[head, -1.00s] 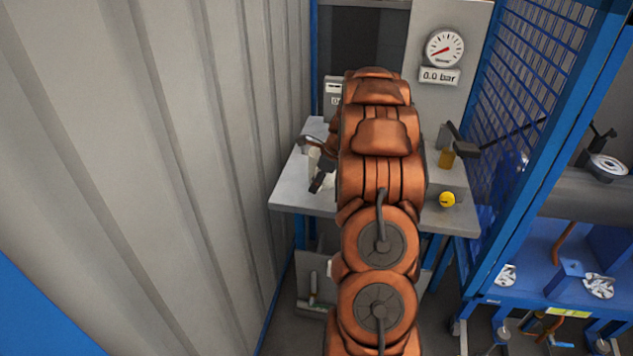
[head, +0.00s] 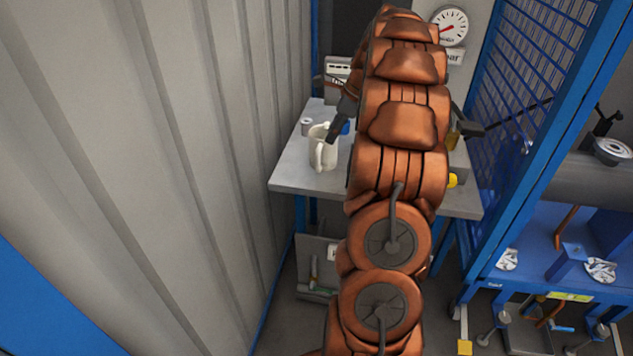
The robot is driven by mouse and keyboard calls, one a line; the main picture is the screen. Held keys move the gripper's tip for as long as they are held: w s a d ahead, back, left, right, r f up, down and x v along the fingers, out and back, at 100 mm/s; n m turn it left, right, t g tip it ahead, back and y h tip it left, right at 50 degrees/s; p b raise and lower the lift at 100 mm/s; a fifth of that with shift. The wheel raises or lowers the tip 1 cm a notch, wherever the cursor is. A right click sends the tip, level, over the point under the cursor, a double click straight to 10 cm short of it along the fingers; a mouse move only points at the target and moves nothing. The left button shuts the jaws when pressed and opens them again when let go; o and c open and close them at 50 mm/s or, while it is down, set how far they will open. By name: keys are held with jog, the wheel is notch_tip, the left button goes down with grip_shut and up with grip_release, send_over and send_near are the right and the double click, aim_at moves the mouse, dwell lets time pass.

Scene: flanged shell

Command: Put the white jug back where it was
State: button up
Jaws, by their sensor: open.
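The white jug (head: 322,150) stands upright on the left part of the grey table (head: 290,181), with its handle toward the camera. My gripper (head: 335,136) is just right of the jug's rim, partly hidden by my own copper-coloured arm. Its visible dark finger is at or very near the rim; I cannot tell whether it touches. The gripper is open and does not hold the jug.
A small white cylinder (head: 306,125) stands behind the jug, and a blue item (head: 345,128) is to its right. A yellow knob (head: 452,180) is at the table's right. A corrugated wall (head: 200,150) lies left; a blue mesh fence (head: 505,90) right.

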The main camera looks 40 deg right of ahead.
jog(key=s+a+r+n+g, duration=0.1)
jog(key=s+a+n+g, duration=0.15)
jog(key=a+n, duration=0.7)
jog(key=s+a+r+n+g, duration=0.1)
jog(key=s+a+r+n, duration=0.2)
jog(key=a, duration=1.3)
jog(key=s+a+f+n, duration=0.2)
jog(key=s+a+n, duration=0.2)
jog(key=s, duration=0.4)
jog(key=s+a+f+n+g+h, duration=0.1)
jog(key=s+a+n, duration=0.4)
jog(key=s+n, duration=0.2)
jog(key=s+a+f+n+g+h, duration=0.1)
jog(key=s+a+f+n, duration=0.1)
jog(key=s+a+n, duration=0.3)
jog(key=s, duration=0.4)
jog(key=shift+s+f+n, duration=0.3)
jog(key=shift+f+n, duration=0.05)
notch_tip(320, 180, up, 2)
jog(key=shift+r+p, duration=0.25)
jog(key=shift+p, duration=1)
